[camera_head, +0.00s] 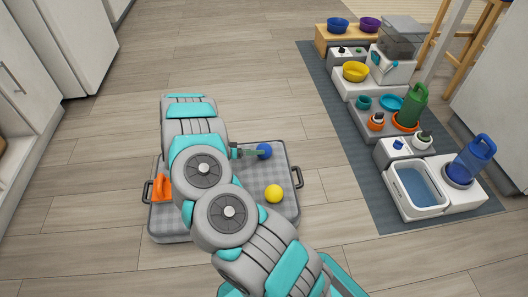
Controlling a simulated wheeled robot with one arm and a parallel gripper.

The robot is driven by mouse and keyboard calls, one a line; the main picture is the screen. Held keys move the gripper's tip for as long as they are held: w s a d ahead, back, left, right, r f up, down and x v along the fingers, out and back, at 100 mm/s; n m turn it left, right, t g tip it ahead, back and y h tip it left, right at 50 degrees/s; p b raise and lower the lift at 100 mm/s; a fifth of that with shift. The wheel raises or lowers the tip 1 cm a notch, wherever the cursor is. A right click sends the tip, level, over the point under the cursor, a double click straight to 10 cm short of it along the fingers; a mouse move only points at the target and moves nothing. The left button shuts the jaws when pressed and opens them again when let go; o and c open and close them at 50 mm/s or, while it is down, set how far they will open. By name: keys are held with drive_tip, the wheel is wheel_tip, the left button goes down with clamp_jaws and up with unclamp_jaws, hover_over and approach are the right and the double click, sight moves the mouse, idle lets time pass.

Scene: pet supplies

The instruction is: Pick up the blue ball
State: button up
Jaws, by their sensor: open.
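The gripper is open. I cannot tell whether its fingers touch the ball or stand around it. My arm covers the middle of the tray and hides much of the gripper.
A yellow ball (274,193) and an orange object (161,187) are also on the tray. To the right, a dark mat (350,150) holds bowls, bottles and a white basin (416,190). White cabinets (25,90) stand at left. The wooden floor between is clear.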

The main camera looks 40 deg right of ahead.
sight(267, 148)
drive_tip(key=x, duration=0.4)
drive_tip(key=shift+d, duration=0.45)
drive_tip(key=c, duration=1.2)
drive_tip(key=shift+o, duration=0.2)
drive_tip(key=shift+r, duration=0.2)
